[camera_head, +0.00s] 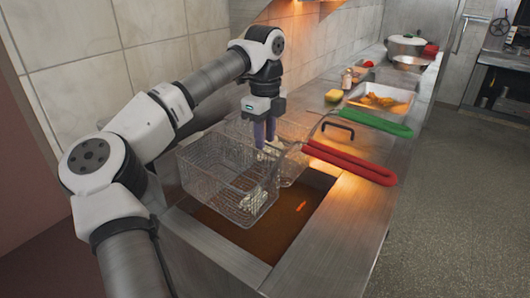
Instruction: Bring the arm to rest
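My arm reaches in from the left of the head view and bends down over the fryer. My gripper (268,147) points down at the wire fry baskets, its fingers at the rim between the near basket (212,178) and the one behind it. Pale items (252,190) lie inside the near basket. I cannot tell from this view whether the fingers are apart, closed, or touching the wire.
Dark orange oil (290,212) fills the fryer well below the baskets. A red handle (348,162) and a green handle (372,122) extend right over the steel counter.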

